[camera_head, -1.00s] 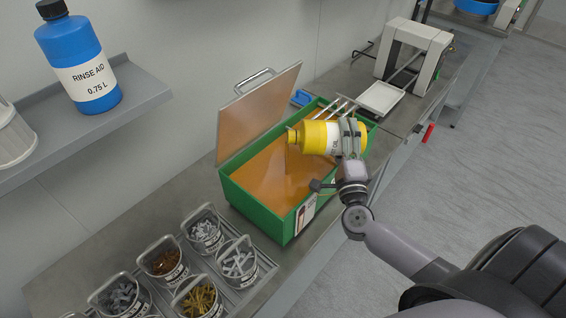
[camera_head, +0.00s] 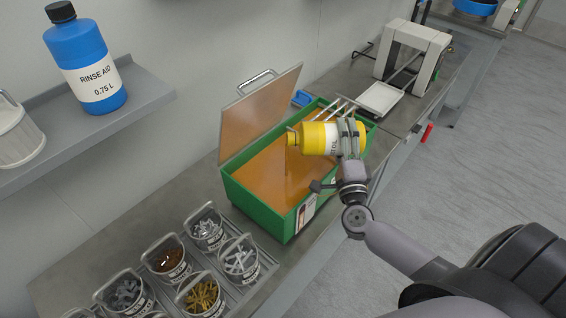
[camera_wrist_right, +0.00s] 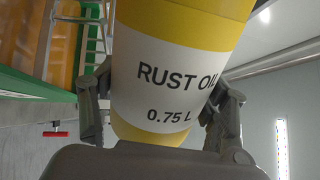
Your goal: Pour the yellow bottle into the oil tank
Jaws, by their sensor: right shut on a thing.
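The yellow bottle (camera_head: 318,138) has a white label reading "RUST OIL 0.75 L", which shows large in the right wrist view (camera_wrist_right: 170,85). My right gripper (camera_head: 348,135) is shut around it and holds it tipped nearly level above the oil tank, with its mouth pointing left. The green oil tank (camera_head: 262,213) stands on the bench, full of orange-brown liquid. Its hinged lid (camera_head: 262,115) stands open at the back left. My left gripper is not in view.
Small buckets of metal parts (camera_head: 205,295) stand on a rack at the front left. A blue rinse aid bottle (camera_head: 85,65) is on the wall shelf (camera_head: 140,98). A grey-white machine frame (camera_head: 412,55) and white tray (camera_head: 380,98) lie behind the tank.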

